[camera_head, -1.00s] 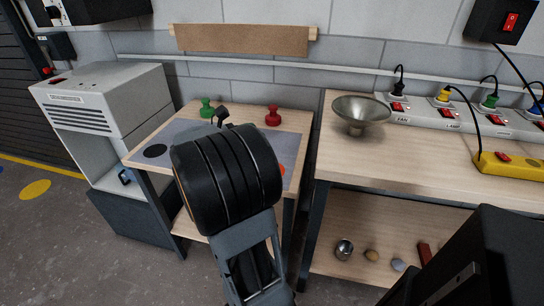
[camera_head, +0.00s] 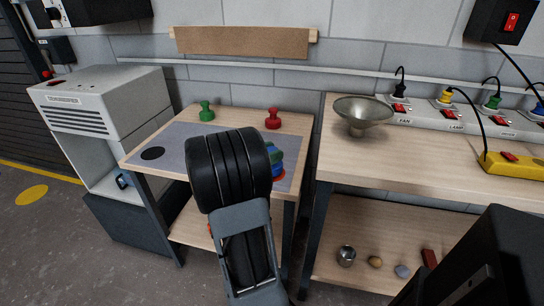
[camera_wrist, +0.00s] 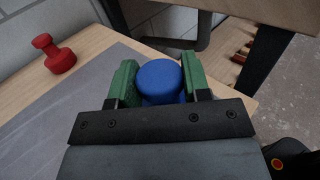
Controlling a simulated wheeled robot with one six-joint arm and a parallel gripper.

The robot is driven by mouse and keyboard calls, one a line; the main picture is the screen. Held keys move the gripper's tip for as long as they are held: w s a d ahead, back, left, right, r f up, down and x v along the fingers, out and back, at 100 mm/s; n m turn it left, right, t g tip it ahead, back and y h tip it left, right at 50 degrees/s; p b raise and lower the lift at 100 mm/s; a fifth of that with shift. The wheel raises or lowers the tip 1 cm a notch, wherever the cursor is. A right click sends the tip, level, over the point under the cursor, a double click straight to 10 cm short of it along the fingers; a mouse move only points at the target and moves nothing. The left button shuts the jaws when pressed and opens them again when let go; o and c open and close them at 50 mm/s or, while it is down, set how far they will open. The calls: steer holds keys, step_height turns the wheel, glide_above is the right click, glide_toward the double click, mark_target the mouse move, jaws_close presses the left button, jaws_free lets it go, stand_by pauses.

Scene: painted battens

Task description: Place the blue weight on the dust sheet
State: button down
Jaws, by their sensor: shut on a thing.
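The blue weight (camera_wrist: 160,82) is held between the green fingers of my gripper (camera_wrist: 160,74) in the wrist view. In the head view the blue weight (camera_head: 277,153) shows just right of my arm, over or near a red spot. My arm hides most of the gripper there. The grey sheet (camera_head: 190,143) on the small table looks like the dust sheet; it bears a black spot at its left and the red spot at its right. I cannot tell whether the weight touches the sheet.
A green weight (camera_head: 206,111) and a red weight (camera_head: 272,119) stand on bare wood at the table's back. A workbench (camera_head: 410,165) to the right carries a metal bowl (camera_head: 363,113) and power strips. A grey cabinet (camera_head: 100,100) stands at left.

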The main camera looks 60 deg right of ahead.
steer(key=shift+f, duration=0.35)
steer(key=c, duration=0.6)
jaws_free()
steer(key=shift+f, duration=0.2)
steer(key=shift+a+r, duration=0.1)
steer(key=shift+r, duration=0.1)
steer(key=p+v, duration=0.2)
steer(key=v, duration=1)
steer(key=a+f+m+t+y, duration=0.1)
steer(key=a+m+t+y, duration=0.2)
steer(key=a, duration=0.6)
steer(key=s+a+f+m+t+y, duration=0.1)
steer(key=a+m+t+y, duration=0.3)
steer(key=a+y, duration=0.3)
steer(key=s+a+f+m+t+y, duration=0.1)
steer(key=a+m+t+y, duration=0.3)
steer(key=a, duration=0.7)
steer(key=shift+s+a+f+m+y, duration=0.2)
steer(key=shift+f+m+y, duration=0.3)
steer(key=shift+m+y, duration=0.4)
